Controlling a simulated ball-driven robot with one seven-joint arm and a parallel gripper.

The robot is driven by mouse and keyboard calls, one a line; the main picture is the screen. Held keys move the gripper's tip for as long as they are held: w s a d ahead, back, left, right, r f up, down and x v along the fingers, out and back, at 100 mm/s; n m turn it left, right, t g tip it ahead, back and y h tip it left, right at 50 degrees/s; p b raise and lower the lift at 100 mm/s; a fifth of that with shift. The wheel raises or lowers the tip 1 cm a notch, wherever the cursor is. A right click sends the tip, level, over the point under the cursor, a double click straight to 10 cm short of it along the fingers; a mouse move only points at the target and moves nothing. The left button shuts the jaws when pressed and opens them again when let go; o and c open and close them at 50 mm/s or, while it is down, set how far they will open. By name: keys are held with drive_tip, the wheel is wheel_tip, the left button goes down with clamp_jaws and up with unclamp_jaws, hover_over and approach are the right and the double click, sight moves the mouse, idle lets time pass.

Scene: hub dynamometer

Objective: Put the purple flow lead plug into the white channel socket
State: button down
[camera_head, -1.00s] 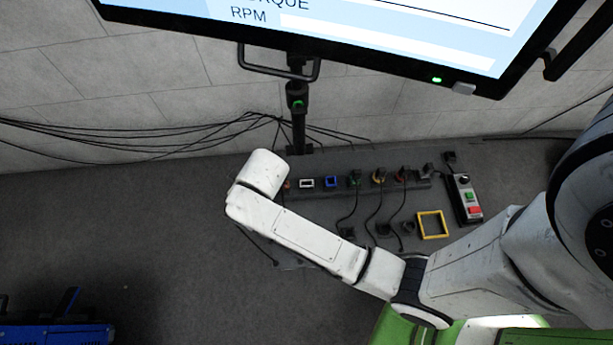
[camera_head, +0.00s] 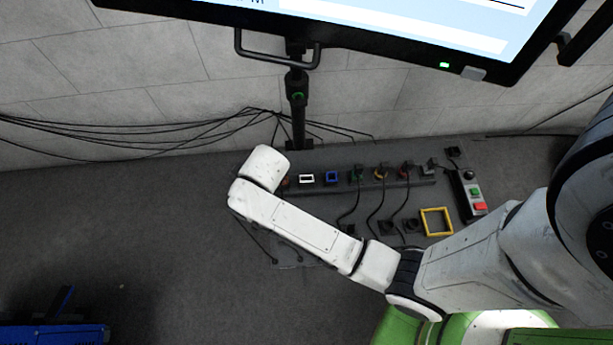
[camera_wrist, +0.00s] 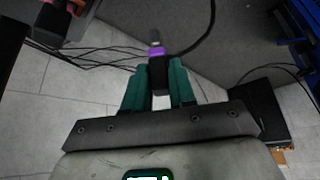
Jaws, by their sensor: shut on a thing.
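In the wrist view my gripper (camera_wrist: 160,72) has teal fingers shut on the purple flow lead plug (camera_wrist: 157,70), a black body with a purple band. A grey tip shows beyond the band, and a black cable curves off to the right. In the head view the gripper and plug are hidden behind my white wrist. The white channel socket (camera_head: 306,179) shows as a white-rimmed opening in the dark socket strip, just right of my wrist. I cannot make it out in the wrist view.
A blue-rimmed socket (camera_head: 332,177) is right of the white one, then several plugs with cables. A yellow frame (camera_head: 436,222) and a button box (camera_head: 468,194) lie farther right. The screen (camera_head: 400,25) hangs above, on a black post (camera_head: 297,105). Loose cables run along the wall.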

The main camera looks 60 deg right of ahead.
drive_tip(key=shift+w+d+f, duration=0.1)
drive_tip(key=shift+f, duration=0.25)
drive_tip(key=shift+d, duration=0.1)
drive_tip(key=s+d+p, duration=0.7)
drive_tip(key=s+d, duration=0.3)
drive_tip(key=s, duration=0.4)
idle(2.1)
drive_tip(key=shift+d, duration=0.2)
drive_tip(key=w+d, duration=0.2)
drive_tip(key=d, duration=0.1)
drive_tip(key=shift+w, duration=0.15)
idle(0.6)
drive_tip(key=shift+f, duration=0.15)
drive_tip(key=shift+f, duration=0.3)
